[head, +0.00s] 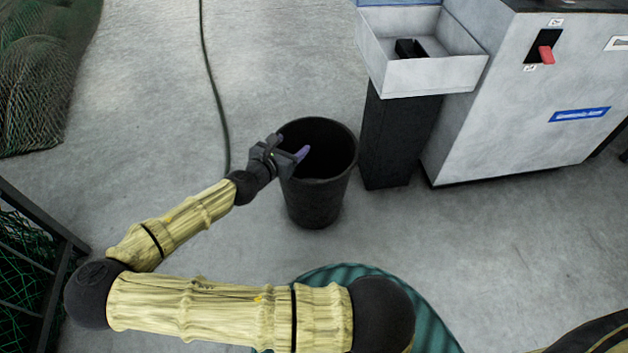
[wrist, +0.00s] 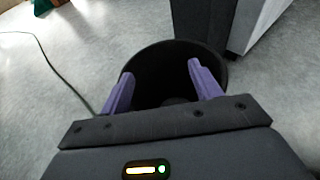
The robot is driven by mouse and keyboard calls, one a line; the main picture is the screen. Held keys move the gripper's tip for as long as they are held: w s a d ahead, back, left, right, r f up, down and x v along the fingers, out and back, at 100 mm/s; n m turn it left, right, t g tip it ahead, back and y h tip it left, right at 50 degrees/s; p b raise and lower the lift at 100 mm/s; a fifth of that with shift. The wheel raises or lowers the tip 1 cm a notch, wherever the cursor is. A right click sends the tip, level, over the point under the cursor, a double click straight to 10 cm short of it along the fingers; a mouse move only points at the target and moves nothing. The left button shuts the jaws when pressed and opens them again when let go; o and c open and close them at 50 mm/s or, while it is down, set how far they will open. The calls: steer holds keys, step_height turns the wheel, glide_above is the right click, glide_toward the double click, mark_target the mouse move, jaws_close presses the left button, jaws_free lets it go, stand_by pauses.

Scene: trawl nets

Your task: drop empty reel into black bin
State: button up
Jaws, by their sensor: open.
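The black bin (head: 318,203) stands upright on the floor, open at the top. My gripper (head: 288,150) is over the left part of its mouth. In the wrist view my gripper (wrist: 160,72) is open, with its two purple fingers apart and nothing between them. The bin (wrist: 160,58) shows below and beyond the fingers. A dim grey rounded shape (wrist: 175,100) shows low inside the bin; I cannot tell whether it is the empty reel or the bin's bottom. No reel is clearly seen elsewhere.
A grey machine (head: 500,100) with a red switch (head: 546,55) stands right of the bin. Its open tray (head: 425,77), holding a small black object (head: 408,48), sits on a dark pedestal (head: 395,140). A cable (head: 213,90) crosses the floor. Nets (head: 40,75) lie left.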

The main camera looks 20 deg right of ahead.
steer(key=p+v, duration=0.1)
steer(key=v, duration=0.3)
stand_by(0.8)
